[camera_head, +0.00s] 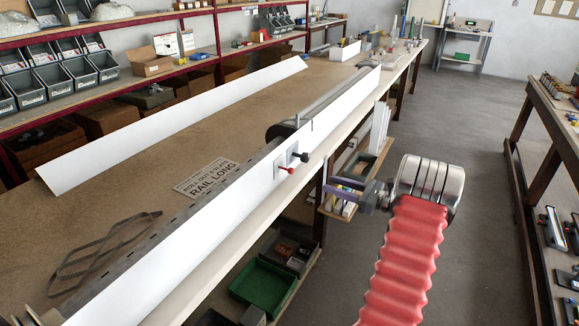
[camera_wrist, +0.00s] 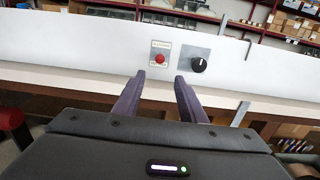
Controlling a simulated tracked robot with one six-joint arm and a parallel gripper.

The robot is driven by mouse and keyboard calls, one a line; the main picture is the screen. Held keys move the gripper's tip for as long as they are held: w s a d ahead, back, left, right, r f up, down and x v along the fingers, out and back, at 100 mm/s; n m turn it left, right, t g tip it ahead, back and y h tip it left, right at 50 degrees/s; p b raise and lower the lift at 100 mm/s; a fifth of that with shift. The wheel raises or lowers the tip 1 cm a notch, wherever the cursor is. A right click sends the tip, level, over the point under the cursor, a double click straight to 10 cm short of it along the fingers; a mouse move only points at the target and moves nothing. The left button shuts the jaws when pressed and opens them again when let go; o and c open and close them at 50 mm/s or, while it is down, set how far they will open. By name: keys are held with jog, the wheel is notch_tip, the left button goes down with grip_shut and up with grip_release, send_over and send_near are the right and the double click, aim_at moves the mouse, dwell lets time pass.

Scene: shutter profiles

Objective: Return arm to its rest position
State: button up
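My gripper (camera_head: 352,191) is at the end of my red-sleeved arm, in front of the workbench edge and to the right of the long white profile (camera_head: 225,205). In the wrist view its two dark fingers (camera_wrist: 160,98) are apart with nothing between them, so it is open and empty. Just beyond the fingertips, the white panel (camera_wrist: 80,45) carries a red button (camera_wrist: 160,59) and a black knob (camera_wrist: 199,65). The same red button (camera_head: 288,170) and black knob (camera_head: 303,157) show in the head view. The fingers appear apart from both.
A second white profile (camera_head: 175,122) lies on the workbench (camera_head: 150,190). Below the bench edge are a small shelf of parts (camera_head: 352,190) and a green bin (camera_head: 262,284). Another bench (camera_head: 560,130) stands at the right. The grey floor (camera_head: 480,130) between the benches is clear.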

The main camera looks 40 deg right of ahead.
dwell(0.3)
jog(key=s+a+f+n+g, duration=0.35)
jog(key=a+f, duration=0.25)
jog(key=f, duration=0.2)
jog(key=s+a+r+n+g+y, duration=0.1)
jog(key=s+a+n+g, duration=0.2)
jog(key=a+n+g, duration=0.65)
jog(key=s+a+r+n+h, duration=0.2)
jog(key=s+a+r+n, duration=0.2)
jog(key=a, duration=0.7)
jog(key=s+a+r+n+t+h, duration=0.1)
jog(key=s+a+r+n+h, duration=0.1)
jog(key=a+r+n, duration=0.6)
jog(key=s+a+r+n+h, duration=0.3)
jog(key=s+a+r+n, duration=0.2)
jog(key=a, duration=1.1)
notch_tip(320, 180, up, 3)
jog(key=shift+s+n+t, duration=0.3)
jog(key=shift+s+n, duration=0.05)
jog(key=shift+n, duration=0.65)
